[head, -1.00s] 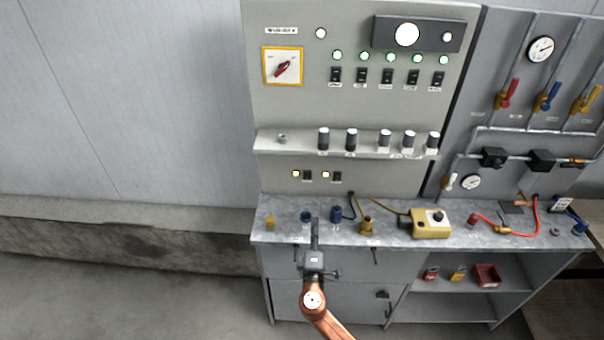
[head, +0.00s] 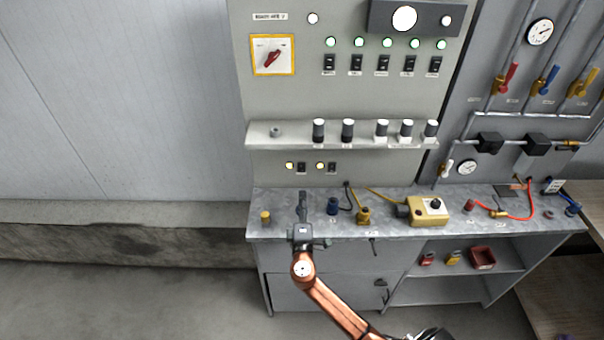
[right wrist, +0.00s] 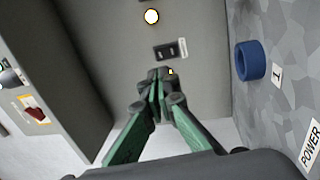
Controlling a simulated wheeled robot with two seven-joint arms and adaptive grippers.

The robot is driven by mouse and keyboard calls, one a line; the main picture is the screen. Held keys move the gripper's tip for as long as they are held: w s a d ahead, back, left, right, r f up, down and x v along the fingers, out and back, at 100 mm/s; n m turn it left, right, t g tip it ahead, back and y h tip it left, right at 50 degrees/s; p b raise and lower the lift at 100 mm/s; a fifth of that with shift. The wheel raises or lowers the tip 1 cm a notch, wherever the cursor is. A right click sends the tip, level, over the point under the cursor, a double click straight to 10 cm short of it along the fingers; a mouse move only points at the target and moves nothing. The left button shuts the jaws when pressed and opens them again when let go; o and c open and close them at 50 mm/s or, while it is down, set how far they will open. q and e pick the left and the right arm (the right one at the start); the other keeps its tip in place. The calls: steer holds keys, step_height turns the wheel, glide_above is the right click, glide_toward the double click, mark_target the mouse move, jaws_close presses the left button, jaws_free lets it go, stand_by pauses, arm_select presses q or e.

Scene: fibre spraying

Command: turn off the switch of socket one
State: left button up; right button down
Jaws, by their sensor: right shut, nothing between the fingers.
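Two small dark switches sit low on the grey panel, the left one (head: 301,167) and the right one (head: 332,168). Each has a lit yellow lamp to its left, the left lamp (head: 289,165) and the right lamp (head: 319,165). My right gripper (head: 302,194) is shut and empty, below the left switch. In the right wrist view the green-grey fingers (right wrist: 162,76) end just short of that switch (right wrist: 170,50), apart from it in the picture; depth is unclear. A blue socket (right wrist: 250,61) labelled 1 stands on the bench there. My left gripper is out of view.
A shelf (head: 290,139) with several dark, white-topped knobs juts out above the switches. A red rotary switch (head: 272,57) is higher up.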

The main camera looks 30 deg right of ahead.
glide_toward(302, 167)
steer(key=x, duration=0.5)
steer(key=shift+w+d+r+p, duration=0.2)
steer(key=shift+p, duration=0.2)
steer(key=shift+w+d, duration=0.3)
steer(key=shift+w, duration=0.2)
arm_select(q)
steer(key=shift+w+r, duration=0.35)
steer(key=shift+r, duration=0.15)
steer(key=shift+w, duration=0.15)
